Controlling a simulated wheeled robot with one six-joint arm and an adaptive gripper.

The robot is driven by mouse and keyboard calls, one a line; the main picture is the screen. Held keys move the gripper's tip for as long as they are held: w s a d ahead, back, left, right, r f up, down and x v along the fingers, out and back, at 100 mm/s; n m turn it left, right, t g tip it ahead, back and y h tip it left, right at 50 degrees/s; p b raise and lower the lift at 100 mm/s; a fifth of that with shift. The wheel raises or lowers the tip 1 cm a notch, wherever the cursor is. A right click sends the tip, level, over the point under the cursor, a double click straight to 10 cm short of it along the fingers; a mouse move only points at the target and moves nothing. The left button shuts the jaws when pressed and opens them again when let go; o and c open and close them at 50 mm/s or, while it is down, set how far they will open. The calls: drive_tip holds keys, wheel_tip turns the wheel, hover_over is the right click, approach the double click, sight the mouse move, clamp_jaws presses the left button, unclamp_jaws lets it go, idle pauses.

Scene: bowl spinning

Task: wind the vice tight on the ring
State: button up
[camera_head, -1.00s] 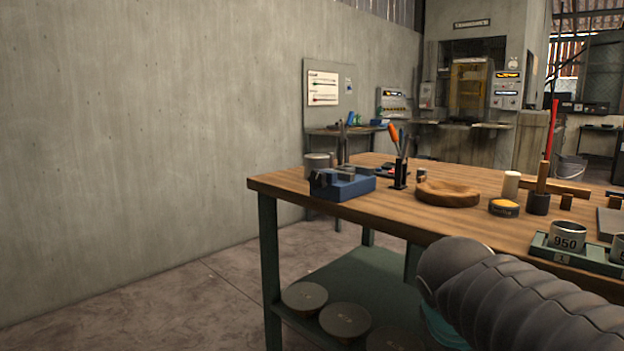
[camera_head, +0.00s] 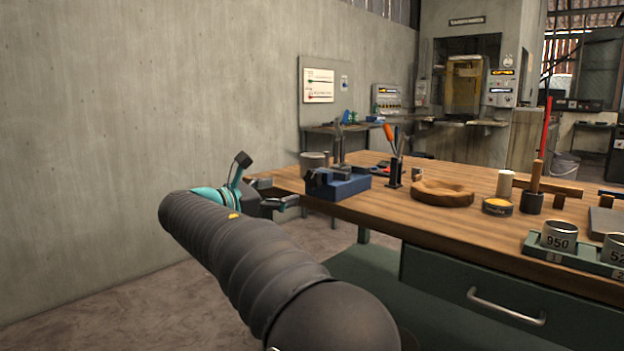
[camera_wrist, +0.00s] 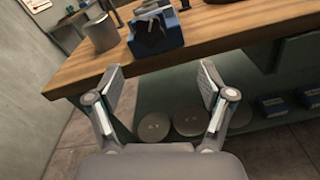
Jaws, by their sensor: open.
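The blue vice (camera_head: 340,184) stands at the left end of the wooden bench, with dark grey jaws on top. It also shows in the wrist view (camera_wrist: 155,46), ahead of my gripper. I cannot make out a ring between its jaws. A metal ring-like piece marked 950 (camera_head: 559,237) stands in a green tray (camera_head: 541,247) at the right, with a second one (camera_head: 614,248) cut off by the frame. My gripper (camera_wrist: 160,85) is open and empty, fingers wide apart, off the bench's left front edge, apart from the vice. In the head view, it (camera_head: 272,195) is left of the vice.
A grey cylindrical pot (camera_head: 313,165) stands behind the vice. A tool holder (camera_head: 395,173) and a round brown pad (camera_head: 442,193) are to its right. The bench front edge (camera_wrist: 90,76) lies before my fingers. Round discs (camera_wrist: 190,120) lie on the lower shelf.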

sight(311, 179)
drive_tip(key=shift+t, duration=0.3)
drive_tip(key=x, duration=0.8)
drive_tip(key=w+a+p+x, duration=0.1)
drive_tip(key=x, duration=0.3)
drive_tip(key=shift+w+d+r, duration=0.15)
drive_tip(key=shift+w, duration=0.05)
drive_tip(key=c, duration=1.2)
drive_tip(key=shift+o, duration=0.2)
